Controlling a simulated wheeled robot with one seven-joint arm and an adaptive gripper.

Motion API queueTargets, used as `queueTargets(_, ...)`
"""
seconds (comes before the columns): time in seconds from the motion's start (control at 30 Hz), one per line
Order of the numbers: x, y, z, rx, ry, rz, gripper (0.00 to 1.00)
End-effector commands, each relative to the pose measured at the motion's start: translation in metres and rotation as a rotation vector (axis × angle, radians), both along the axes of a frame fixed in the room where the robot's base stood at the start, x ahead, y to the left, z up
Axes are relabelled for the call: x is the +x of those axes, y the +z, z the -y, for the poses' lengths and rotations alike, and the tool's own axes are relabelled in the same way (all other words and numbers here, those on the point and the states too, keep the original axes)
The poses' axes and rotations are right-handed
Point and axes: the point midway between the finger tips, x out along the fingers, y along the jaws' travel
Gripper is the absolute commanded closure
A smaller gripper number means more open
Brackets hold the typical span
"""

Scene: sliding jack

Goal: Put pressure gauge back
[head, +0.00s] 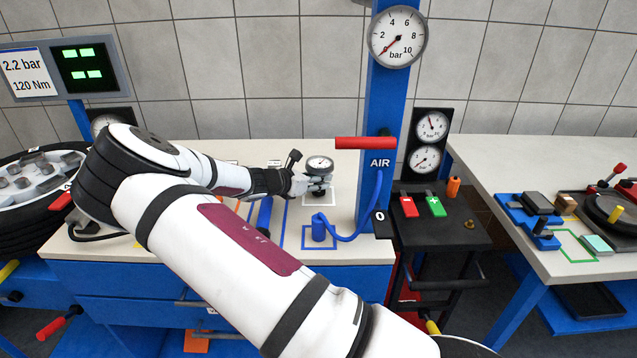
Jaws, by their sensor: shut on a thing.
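The pressure gauge (320,163), small with a round white dial, is in my gripper (318,182) above the workbench in the head view. My gripper is shut on it from the left, around its lower part. The dial faces up toward the camera. A marked outline (320,198) on the bench top shows partly just below the gauge. I cannot tell whether the gauge touches the bench. The underside of the gauge is hidden by the fingers.
A blue air post (376,130) with a red handle (365,143) stands right of the gauge. A blue hose (350,234) curls from a blue connector (319,229) in front. A control stand (437,230) with red and green buttons is farther right. A tire (30,205) is at left.

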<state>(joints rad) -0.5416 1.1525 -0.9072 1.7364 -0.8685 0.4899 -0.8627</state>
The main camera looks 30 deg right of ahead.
Motion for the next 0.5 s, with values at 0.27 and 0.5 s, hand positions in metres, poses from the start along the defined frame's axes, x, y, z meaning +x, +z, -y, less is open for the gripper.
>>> queueTargets(0.27,-0.0003,-0.0103,0.0006,-0.001,-0.002,0.003,1.0)
queueTargets(0.5,-0.0002,-0.0107,0.0002,-0.001,-0.001,0.002,0.55)
